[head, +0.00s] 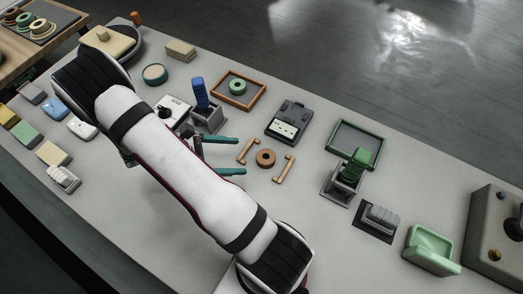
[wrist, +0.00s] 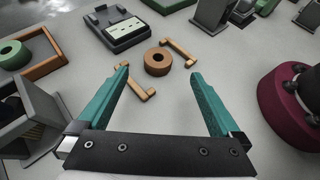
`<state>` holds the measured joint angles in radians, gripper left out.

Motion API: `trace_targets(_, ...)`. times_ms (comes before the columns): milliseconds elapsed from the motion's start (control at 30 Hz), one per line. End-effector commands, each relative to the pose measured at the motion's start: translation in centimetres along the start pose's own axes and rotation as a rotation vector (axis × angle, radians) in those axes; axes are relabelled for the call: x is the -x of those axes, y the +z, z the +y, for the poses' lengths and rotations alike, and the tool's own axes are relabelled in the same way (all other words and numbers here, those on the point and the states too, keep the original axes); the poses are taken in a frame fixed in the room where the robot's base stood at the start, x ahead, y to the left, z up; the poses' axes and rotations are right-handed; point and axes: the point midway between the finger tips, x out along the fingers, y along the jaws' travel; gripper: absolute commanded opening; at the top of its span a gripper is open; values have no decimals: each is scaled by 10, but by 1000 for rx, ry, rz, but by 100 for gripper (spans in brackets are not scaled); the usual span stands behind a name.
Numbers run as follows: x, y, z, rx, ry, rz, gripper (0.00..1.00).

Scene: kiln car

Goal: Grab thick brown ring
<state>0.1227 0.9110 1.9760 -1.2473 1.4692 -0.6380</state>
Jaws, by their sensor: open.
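The thick brown ring (head: 265,158) lies flat on the grey table between two tan bracket-shaped bars, the left bar (head: 248,151) and the right bar (head: 284,168). In the wrist view the ring (wrist: 158,63) lies ahead of the fingertips, roughly centred between them, with its hole facing up. My gripper (head: 243,156) has teal fingers spread open and empty, just left of the ring in the head view. In the wrist view my gripper (wrist: 158,75) has one finger close to the left tan bar (wrist: 138,89). The ring is apart from both fingers.
A dark device (head: 289,122) stands behind the ring. A brown frame (head: 262,96) with a green ring (head: 237,87) lies at the back left. A blue block (head: 199,92) stands in a grey holder (head: 210,122). A green block, green frame (head: 379,137) and green tray (head: 431,262) are at the right.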

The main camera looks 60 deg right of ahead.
Motion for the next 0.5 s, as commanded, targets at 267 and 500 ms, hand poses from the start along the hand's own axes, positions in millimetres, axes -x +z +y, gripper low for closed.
trace_targets(267,-47,-1,0,-1,-3,0,100)
trace_targets(500,-88,-4,2,0,-5,3,100)
